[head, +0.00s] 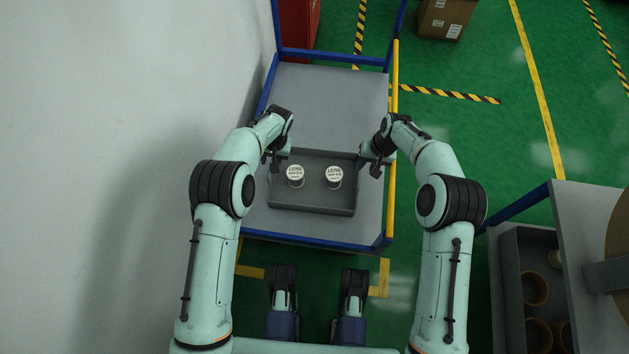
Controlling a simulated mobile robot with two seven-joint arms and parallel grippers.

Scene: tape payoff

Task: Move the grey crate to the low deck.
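The grey crate (312,203) sits on a flat grey deck (325,95) with a blue frame, near the end closest to me. Two cylindrical items with white labelled tops, a left one (295,172) and a right one (334,174), stand inside it. My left gripper (274,163) is at the crate's left end, overlapping its rim in the picture. My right gripper (375,169) is at the right end, close beside the wall. The fingers are small and dark, so I cannot tell whether either is closed on the rim.
A white wall (120,150) runs along the left. A yellow rail (393,140) edges the deck's right side. The deck is clear beyond the crate. At lower right stands a rack holding a dark bin (509,290) of rolls. A cardboard box (445,18) stands on the green floor.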

